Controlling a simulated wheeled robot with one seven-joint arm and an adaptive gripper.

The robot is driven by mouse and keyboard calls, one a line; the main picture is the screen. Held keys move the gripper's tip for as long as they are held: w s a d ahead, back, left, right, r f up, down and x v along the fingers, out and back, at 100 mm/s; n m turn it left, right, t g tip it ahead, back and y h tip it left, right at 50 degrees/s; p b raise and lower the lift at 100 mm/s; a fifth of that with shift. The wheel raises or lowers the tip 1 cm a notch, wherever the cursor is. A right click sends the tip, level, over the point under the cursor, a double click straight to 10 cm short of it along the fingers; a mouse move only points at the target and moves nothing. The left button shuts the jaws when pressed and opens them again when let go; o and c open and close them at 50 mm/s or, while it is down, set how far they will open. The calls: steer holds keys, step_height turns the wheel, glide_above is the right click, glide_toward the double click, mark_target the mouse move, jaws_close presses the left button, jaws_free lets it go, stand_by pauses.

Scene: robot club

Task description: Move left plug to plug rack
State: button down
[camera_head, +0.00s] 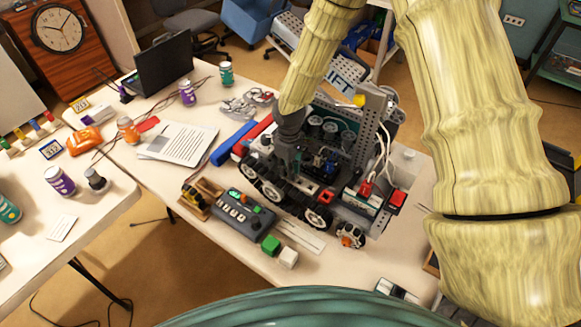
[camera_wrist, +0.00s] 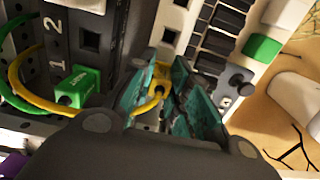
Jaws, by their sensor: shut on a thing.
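My gripper (camera_wrist: 165,98) is shut on a yellow plug (camera_wrist: 163,70), whose yellow cable loops in from the left in the wrist view. The fingers hide most of the plug, and I cannot tell whether its tip is in a socket. A bare square hole (camera_wrist: 90,40) is beside the 2. Another narrow panel (camera_wrist: 153,25) with a square hole lies ahead of the fingers. In the head view my gripper (camera_head: 287,160) reaches down onto the wheeled robot. I cannot clearly identify the plug rack.
The wheeled robot (camera_head: 350,135) has upright plates and loose wires. A grey control box (camera_head: 237,215), green cube (camera_head: 270,243) and white cube (camera_head: 288,257) are close in front. Papers (camera_head: 178,143) and a blue bar (camera_head: 233,143) lie left. The table's front edge is near.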

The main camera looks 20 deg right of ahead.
steer(key=c, duration=1.3)
jaws_free()
steer(key=shift+r, duration=0.1)
steer(key=shift+r+p, duration=2.5)
steer(key=shift+r, duration=0.9)
